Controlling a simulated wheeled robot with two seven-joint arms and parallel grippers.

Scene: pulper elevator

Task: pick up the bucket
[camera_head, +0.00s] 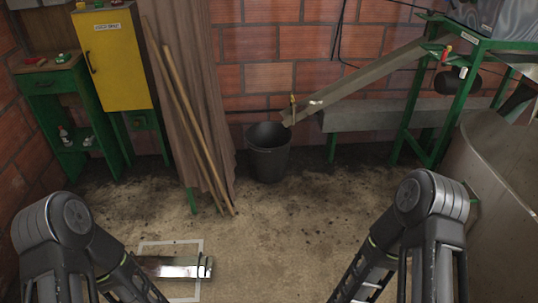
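A black bucket (269,158) stands upright on the dirt floor against the brick wall, near the middle of the head view. Its open top sits below the low end of a sloping metal chute. Parts of both my arms show at the lower left and lower right, well short of the bucket. Neither gripper's fingertips can be made out, as the arms run out of the bottom of the picture. Nothing touches the bucket from my side.
The metal chute (365,82) slopes down from a green frame (455,100) at the right. Wooden poles (190,125) and a brown curtain lean left of the bucket, beside a yellow cabinet (113,62). A shiny metal piece (175,268) lies within a white floor outline. The floor before the bucket is clear.

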